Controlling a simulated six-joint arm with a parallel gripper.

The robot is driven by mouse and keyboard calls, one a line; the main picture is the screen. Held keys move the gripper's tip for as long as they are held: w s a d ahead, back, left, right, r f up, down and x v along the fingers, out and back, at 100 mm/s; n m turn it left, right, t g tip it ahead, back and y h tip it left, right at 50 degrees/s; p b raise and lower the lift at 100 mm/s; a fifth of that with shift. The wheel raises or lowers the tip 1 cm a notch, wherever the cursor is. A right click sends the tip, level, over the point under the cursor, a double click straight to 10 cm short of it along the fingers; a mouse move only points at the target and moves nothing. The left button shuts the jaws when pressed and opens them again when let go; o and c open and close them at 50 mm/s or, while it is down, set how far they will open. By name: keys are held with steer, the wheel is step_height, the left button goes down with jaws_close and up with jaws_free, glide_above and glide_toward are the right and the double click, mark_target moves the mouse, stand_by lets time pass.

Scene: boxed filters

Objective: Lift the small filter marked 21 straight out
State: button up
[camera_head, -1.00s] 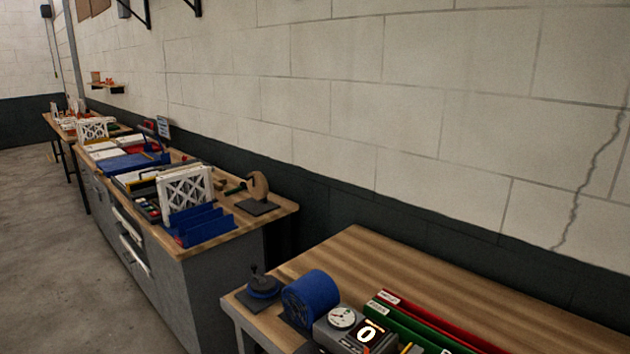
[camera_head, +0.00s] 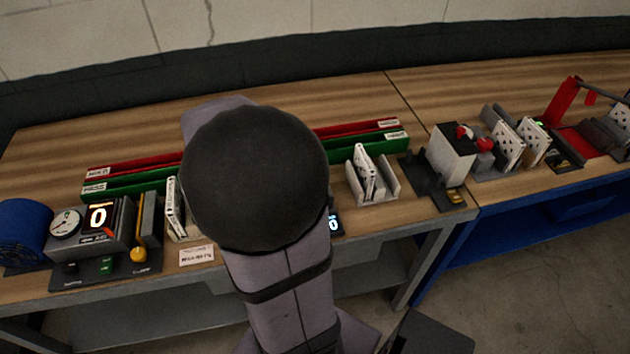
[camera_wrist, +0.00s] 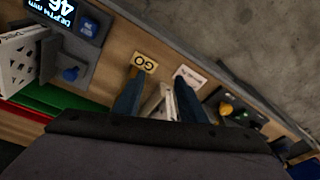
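In the wrist view my gripper (camera_wrist: 159,80) has its two bluish fingers apart. A narrow white filter (camera_wrist: 160,98) shows between them; I see no clear contact. Its number cannot be read, so I cannot tell if it is the one marked 21. In the head view my arm covers the middle and hides the gripper. A white filter (camera_head: 172,208) stands in a holder left of the arm, partly hidden. Another white filter (camera_head: 362,170) stands tilted in a grey holder (camera_head: 388,185) on the right. A white filter with holes (camera_wrist: 18,60) also shows in the wrist view.
A gauge box with a display (camera_head: 98,217) and a blue roll (camera_head: 22,232) stand at left. Green (camera_head: 130,187) and red rails run behind the arm. A white block (camera_head: 450,152) and more filters (camera_head: 506,148) stand at right. A GO label (camera_wrist: 145,62) shows beyond the fingers.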

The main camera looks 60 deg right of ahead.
steer(key=s+d+r+m+h, duration=0.1)
steer(key=s+d, duration=0.2)
steer(key=d, duration=0.4)
steer(key=s+d+r+m+h, duration=0.1)
steer(key=s+d+m, duration=0.1)
steer(key=d, duration=0.6)
steer(key=s+d+r+m+t+h, duration=0.1)
steer(key=s+d, duration=0.3)
steer(key=d, duration=0.4)
steer(key=shift+d+r+m, duration=0.1)
steer(key=shift+r+m, duration=0.3)
steer(key=shift+r, duration=0.05)
steer(key=shift+x, duration=1.15)
steer(key=shift+p, duration=0.3)
steer(key=p+x, duration=0.1)
steer(key=x, duration=0.2)
steer(key=shift+w+d+f, duration=0.1)
steer(key=shift+w, duration=0.1)
steer(key=shift+p+x, duration=0.35)
steer(key=shift+x, duration=0.5)
steer(key=shift+f+b, duration=0.25)
steer(key=shift+b, duration=0.15)
steer(key=shift+c, duration=0.4)
